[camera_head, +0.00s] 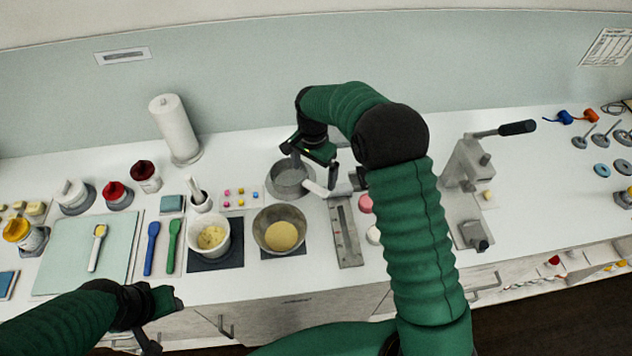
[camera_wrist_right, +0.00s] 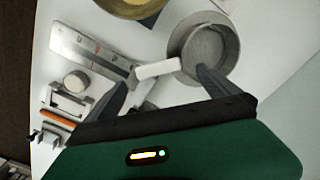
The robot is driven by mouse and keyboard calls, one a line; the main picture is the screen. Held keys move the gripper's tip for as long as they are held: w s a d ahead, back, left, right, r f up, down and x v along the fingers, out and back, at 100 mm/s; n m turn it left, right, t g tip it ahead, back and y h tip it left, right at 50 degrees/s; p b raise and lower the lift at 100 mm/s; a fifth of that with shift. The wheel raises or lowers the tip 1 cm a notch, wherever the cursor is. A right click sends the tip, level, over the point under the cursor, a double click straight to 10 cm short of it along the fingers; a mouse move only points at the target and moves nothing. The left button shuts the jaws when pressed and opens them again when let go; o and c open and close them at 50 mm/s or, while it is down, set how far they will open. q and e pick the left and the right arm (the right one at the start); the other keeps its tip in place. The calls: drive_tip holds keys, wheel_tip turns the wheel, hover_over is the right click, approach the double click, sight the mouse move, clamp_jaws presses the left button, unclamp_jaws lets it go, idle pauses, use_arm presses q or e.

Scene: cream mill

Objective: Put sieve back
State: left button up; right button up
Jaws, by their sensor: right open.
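The sieve (camera_head: 291,177) is a grey round mesh pan with a white handle (camera_head: 322,190). It sits in or on a round grey holder (camera_head: 272,193) at the back middle of the bench. My right gripper (camera_head: 316,166) is open above the handle. In the right wrist view the sieve (camera_wrist_right: 204,49) lies beyond the fingers, and its white handle (camera_wrist_right: 157,69) shows in the gap between the open fingertips (camera_wrist_right: 167,75). I see no grip on it. My left gripper (camera_head: 158,312) is at the front left, over the bench edge; its jaw opening is unclear.
A metal bowl with yellow contents (camera_head: 262,229) and a white mortar (camera_head: 198,239) stand in front of the sieve. A slotted metal plate (camera_head: 345,240) lies to its right, a lever press (camera_head: 468,180) farther right. A paper roll (camera_head: 173,128) stands behind left.

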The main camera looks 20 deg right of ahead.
wheel_tip(320, 180, up, 6)
drive_tip(key=s+a+f+n+t+b, duration=0.1)
drive_tip(key=s+f+n, duration=0.1)
drive_tip(key=s+n, duration=0.4)
drive_tip(key=s+a+f+n+t+b, duration=0.1)
drive_tip(key=s+n, duration=0.5)
drive_tip(key=s, duration=1)
wheel_tip(320, 180, down, 2)
drive_tip(key=shift+s+a+f+t, duration=0.1)
drive_tip(key=shift+s+a+t, duration=0.2)
drive_tip(key=shift+a, duration=0.45)
drive_tip(key=shift+a, duration=0.1)
